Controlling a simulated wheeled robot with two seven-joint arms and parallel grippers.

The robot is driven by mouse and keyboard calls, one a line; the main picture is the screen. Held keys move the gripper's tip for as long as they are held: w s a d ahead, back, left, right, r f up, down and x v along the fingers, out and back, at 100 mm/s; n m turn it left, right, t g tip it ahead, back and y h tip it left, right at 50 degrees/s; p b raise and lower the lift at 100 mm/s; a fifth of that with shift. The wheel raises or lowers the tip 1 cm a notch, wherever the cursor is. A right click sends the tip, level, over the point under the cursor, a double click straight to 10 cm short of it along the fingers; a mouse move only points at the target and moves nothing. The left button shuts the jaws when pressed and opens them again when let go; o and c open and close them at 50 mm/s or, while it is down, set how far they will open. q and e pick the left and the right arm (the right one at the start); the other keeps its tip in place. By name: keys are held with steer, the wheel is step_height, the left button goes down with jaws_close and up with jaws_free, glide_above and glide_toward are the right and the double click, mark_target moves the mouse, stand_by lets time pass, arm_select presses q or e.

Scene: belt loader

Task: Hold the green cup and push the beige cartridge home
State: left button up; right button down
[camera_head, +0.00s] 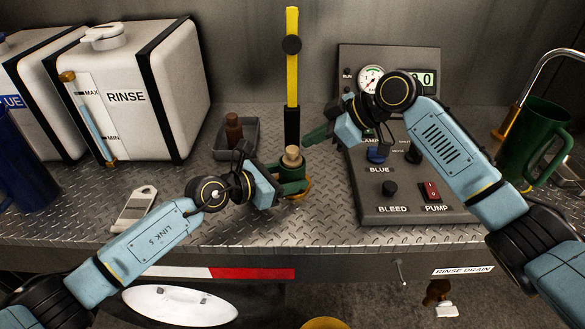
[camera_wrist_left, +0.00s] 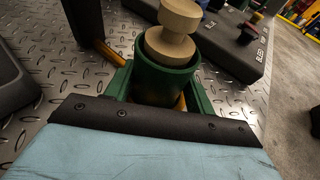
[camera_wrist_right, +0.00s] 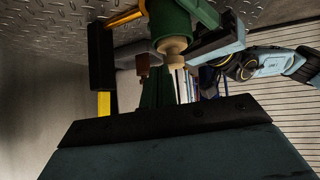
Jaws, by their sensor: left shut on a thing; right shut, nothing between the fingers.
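The green cup (camera_head: 291,173) stands upright on the metal deck, in front of the black and yellow post. My left gripper (camera_head: 289,188) is shut around it, with a green finger on each side in the left wrist view (camera_wrist_left: 162,90). The beige cartridge (camera_head: 292,156) stands upright in the cup's mouth. Its wide head and narrower neck show above the rim in the left wrist view (camera_wrist_left: 178,32). My right gripper (camera_head: 306,138) is shut and empty, its tips just above and right of the cartridge head. I cannot tell whether they touch the cartridge (camera_wrist_right: 173,46).
A grey tray (camera_head: 221,145) with a brown cartridge (camera_head: 233,130) lies behind left. The post (camera_head: 292,70) rises close behind the cup. A control panel (camera_head: 412,205) stands at right, a green mug (camera_head: 529,145) beyond it. Open deck lies left of the cup.

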mark_target(291, 149)
arm_select(q)
steer(key=shift+f, duration=0.2)
arm_select(e)
steer(key=r+h, duration=0.1)
steer(key=a+r+n+g+h, duration=0.2)
steer(key=shift+w+a, duration=0.15)
steer(key=shift+w, duration=0.15)
steer(key=shift+s+a+f+n+g+h, duration=0.35)
steer(key=shift+f+n+h, duration=0.2)
steer(key=shift+h, duration=0.2)
steer(key=shift+s+a+f+n+g+h, duration=0.2)
steer(key=shift+a+f+n+g+h, duration=0.2)
steer(key=shift+f+h, duration=0.3)
arm_select(q)
steer(key=shift+s, duration=0.1)
arm_select(e)
steer(key=shift+r, duration=0.15)
steer(key=shift+r, duration=1.45)
steer(key=v, duration=1.1)
steer(key=shift+r, duration=0.4)
steer(key=shift+d, duration=0.15)
